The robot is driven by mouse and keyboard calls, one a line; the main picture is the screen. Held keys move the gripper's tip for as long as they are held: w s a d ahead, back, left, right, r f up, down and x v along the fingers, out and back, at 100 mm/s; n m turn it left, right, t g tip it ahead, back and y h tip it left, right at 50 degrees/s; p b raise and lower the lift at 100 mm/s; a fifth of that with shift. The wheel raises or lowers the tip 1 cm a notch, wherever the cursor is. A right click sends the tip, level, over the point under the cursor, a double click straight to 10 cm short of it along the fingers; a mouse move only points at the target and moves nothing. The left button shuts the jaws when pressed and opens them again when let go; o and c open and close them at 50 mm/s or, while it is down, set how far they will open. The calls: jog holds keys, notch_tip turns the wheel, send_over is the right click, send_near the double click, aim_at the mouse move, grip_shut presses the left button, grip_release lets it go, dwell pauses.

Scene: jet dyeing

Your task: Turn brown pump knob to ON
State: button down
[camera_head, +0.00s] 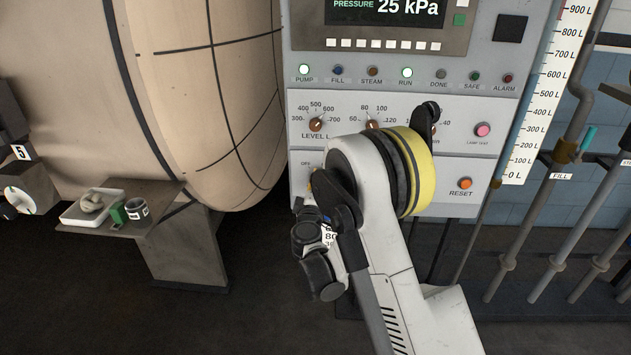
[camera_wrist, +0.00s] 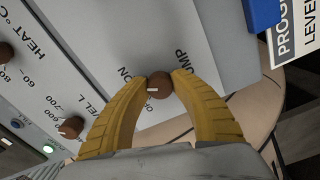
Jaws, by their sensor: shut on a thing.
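The brown pump knob (camera_wrist: 159,85) is between the yellow fingertips of my gripper (camera_wrist: 160,82) in the wrist view. My gripper is shut on it, with a fingertip at each side. The knob's white mark faces left in the wrist view, on the side of the ON label (camera_wrist: 125,76). The PUMP label (camera_wrist: 182,62) is partly covered by a finger. In the head view my arm hides the knob and the fingers; only the OFF label (camera_head: 305,163) shows nearby. The PUMP lamp (camera_head: 304,71) is lit green.
The brown LEVEL knob (camera_head: 316,124) and heat knob (camera_head: 373,125) sit above on the panel (camera_head: 300,150). An orange RESET button (camera_head: 465,183) is at the right. The beige vessel (camera_head: 210,90) and a side shelf (camera_head: 165,205) stand left of the panel.

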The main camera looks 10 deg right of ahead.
aim_at(316, 146)
jog(key=shift+m, duration=0.6)
jog(key=c, duration=1.1)
grip_release()
jog(key=shift+o, duration=0.2)
jog(key=shift+r, duration=0.1)
notch_tip(316, 146, up, 9)
jog(key=shift+s+d+f, duration=0.1)
jog(key=shift+r, duration=0.55)
